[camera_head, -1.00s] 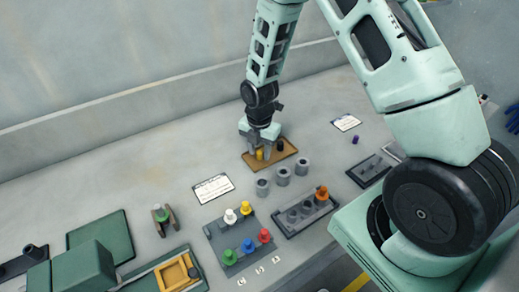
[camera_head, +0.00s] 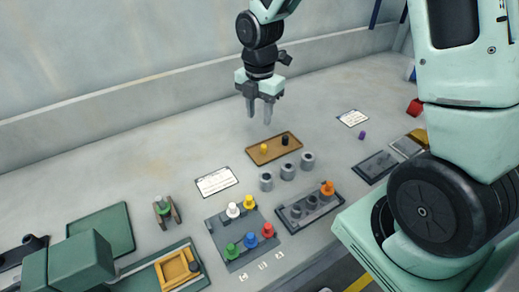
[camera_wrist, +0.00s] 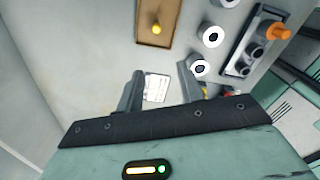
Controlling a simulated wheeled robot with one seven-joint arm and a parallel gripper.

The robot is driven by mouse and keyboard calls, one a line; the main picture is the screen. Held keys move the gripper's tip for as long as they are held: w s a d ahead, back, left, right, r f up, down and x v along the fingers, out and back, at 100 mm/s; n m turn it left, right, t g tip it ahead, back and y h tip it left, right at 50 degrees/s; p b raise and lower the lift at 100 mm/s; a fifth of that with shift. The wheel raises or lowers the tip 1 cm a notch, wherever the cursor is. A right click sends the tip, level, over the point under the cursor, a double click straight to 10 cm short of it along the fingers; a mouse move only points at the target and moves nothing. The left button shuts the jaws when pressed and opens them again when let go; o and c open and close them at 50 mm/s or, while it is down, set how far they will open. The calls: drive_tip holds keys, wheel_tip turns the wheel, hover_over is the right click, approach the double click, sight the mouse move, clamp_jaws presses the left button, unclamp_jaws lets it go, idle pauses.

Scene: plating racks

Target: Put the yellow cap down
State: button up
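The yellow cap (camera_head: 264,148) stands on the brown tray (camera_head: 273,158), left of a black cap (camera_head: 285,140) on the same tray. In the wrist view the yellow cap (camera_wrist: 156,29) shows near the top, on the tray (camera_wrist: 145,12). My gripper (camera_head: 259,115) is open and empty, raised above and behind the tray, apart from the cap. Its two fingers (camera_wrist: 160,92) are spread in the wrist view with nothing between them.
Several grey cylinders (camera_head: 288,172) stand in front of the tray. A rack (camera_head: 308,208) holds an orange cap (camera_head: 327,188). A board (camera_head: 235,243) carries coloured caps. A white card (camera_head: 216,181) lies left.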

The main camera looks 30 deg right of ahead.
drive_tip(key=s+a+r+m, duration=0.3)
drive_tip(key=s+a+m, duration=0.4)
drive_tip(key=s, duration=0.5)
drive_tip(key=s+a+r+m, duration=0.4)
drive_tip(key=s+a+m, duration=0.4)
drive_tip(key=s, duration=0.4)
drive_tip(key=shift+s+a, duration=0.3)
